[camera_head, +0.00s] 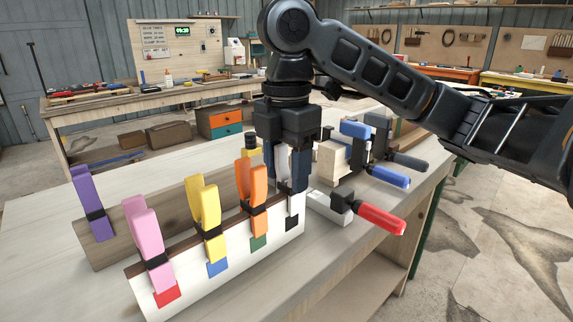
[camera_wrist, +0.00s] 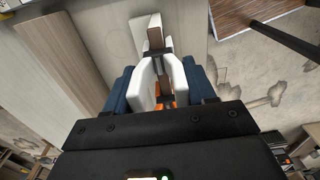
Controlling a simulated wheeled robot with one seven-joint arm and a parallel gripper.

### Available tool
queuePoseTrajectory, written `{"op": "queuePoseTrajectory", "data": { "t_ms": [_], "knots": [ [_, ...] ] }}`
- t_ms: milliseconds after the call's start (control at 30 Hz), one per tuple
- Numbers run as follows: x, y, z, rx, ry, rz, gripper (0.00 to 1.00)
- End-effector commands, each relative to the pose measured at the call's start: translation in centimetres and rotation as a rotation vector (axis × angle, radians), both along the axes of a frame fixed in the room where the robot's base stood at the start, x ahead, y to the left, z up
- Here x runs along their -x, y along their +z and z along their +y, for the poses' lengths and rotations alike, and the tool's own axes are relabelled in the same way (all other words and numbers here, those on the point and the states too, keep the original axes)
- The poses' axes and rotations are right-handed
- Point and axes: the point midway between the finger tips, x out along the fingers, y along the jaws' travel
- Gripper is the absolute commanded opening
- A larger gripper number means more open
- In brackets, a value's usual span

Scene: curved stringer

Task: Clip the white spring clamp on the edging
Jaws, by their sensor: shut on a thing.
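My gripper (camera_head: 291,172) points down at the far end of the white curved stringer (camera_head: 190,285), its dark blue fingers shut on the white spring clamp (camera_head: 282,166). In the wrist view the clamp (camera_wrist: 175,75) sits between both fingers (camera_wrist: 158,86). The brown edging (camera_head: 180,248) runs along the stringer's top. The white clamp is at the edging's far end, above a black mark (camera_head: 292,223). Its jaws are partly hidden, so I cannot tell whether they grip the edging. Pink (camera_head: 144,230), yellow (camera_head: 206,215) and orange (camera_head: 255,195) clamps stand on the edging.
A purple clamp (camera_head: 90,200) stands on a wooden board (camera_head: 130,235) behind the stringer. Red-handled (camera_head: 380,219) and blue-handled (camera_head: 388,176) bar clamps project at the right table edge. Bare tabletop (camera_head: 40,245) lies at the left.

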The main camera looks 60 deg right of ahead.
Motion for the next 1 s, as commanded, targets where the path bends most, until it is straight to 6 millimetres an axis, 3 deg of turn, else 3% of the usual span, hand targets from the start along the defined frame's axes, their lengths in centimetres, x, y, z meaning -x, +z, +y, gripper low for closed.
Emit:
{"op": "queuePoseTrajectory", "data": {
  "t_ms": [167, 200, 500, 767, 1000],
  "knots": [
    [0.0, 0.0, 0.0, 0.0, 0.0, 0.0, 0.14],
    [0.0, 0.0, 0.0, 0.0, 0.0, 0.0, 0.57],
    [0.0, 0.0, 0.0, 0.0, 0.0, 0.0, 0.84],
    [0.0, 0.2, 0.0, 0.001, 0.0, 0.0, 0.84],
    [-0.1, 3.3, -0.1, 0.004, 0.001, -0.002, 0.84]
  ]
}}
